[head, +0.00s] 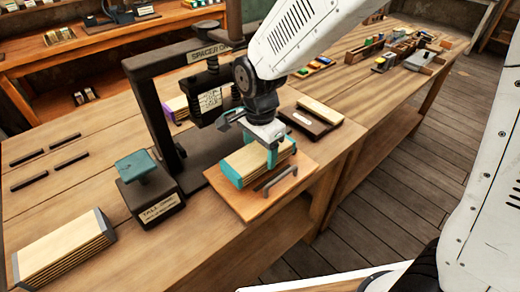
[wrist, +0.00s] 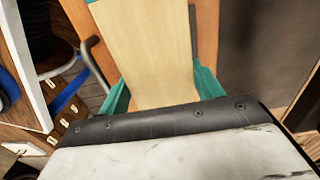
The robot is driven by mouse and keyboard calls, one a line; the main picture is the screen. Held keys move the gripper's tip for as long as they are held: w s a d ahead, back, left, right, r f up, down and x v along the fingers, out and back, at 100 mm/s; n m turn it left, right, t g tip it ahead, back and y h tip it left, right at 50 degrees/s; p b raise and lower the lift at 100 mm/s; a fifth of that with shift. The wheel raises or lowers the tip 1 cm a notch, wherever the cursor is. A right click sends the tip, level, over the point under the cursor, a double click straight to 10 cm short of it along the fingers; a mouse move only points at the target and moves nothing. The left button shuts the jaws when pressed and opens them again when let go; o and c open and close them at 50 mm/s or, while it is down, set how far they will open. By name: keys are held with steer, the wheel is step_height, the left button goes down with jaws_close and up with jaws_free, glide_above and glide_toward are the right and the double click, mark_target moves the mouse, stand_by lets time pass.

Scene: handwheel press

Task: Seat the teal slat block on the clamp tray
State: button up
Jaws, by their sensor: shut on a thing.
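The teal slat block (head: 252,161) is a stack of pale wooden slats with teal ends. My gripper (head: 270,150) is shut on it from above. In the wrist view, teal fingers stand on both sides of the block's pale top (wrist: 150,50), and my gripper (wrist: 162,88) spans its width. The block is over an orange-brown wooden tray (head: 240,208) with a grey bar handle (head: 281,180) on its near side. I take this for the clamp tray. I cannot tell whether the block rests on it or hangs just above; its underside is hidden.
A dark handwheel press (head: 157,110) stands behind the tray, with a purple-ended block (head: 177,107) at it. A labelled dark stand with a teal pad (head: 145,165) is to the left. A grey-ended slat block (head: 62,246) lies front left. A dark tray (head: 335,119) is behind right.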

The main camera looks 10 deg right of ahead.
steer(key=shift+f, duration=1.05)
stand_by(0.5)
steer(key=o, duration=1.3)
steer(key=shift+c, duration=0.2)
step_height(320, 180, up, 8)
steer(key=shift+f, duration=0.15)
